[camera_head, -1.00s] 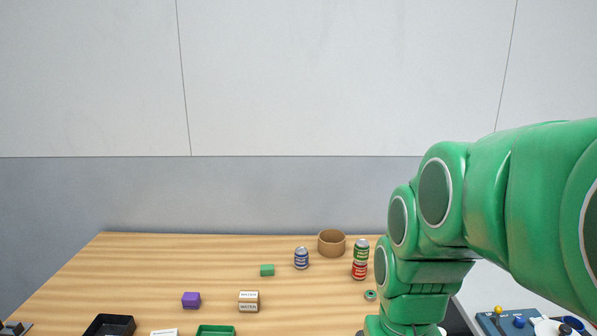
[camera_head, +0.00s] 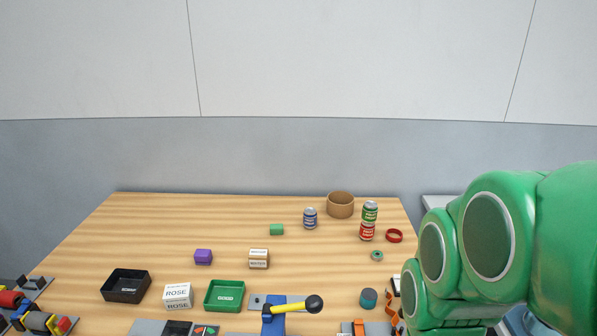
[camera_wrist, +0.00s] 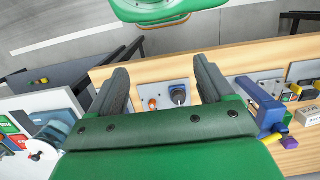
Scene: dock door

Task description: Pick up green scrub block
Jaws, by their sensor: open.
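In the head view my green arm fills the right side and the gripper is not in sight.
Near the block are a blue can (camera_head: 310,218), a tan bowl (camera_head: 340,206), stacked cans (camera_head: 368,222), a labelled box (camera_head: 259,259) and a purple block (camera_head: 203,257). A black tray (camera_head: 126,286), green tray (camera_head: 225,296) and yellow-handled lever (camera_head: 300,305) stand in front.

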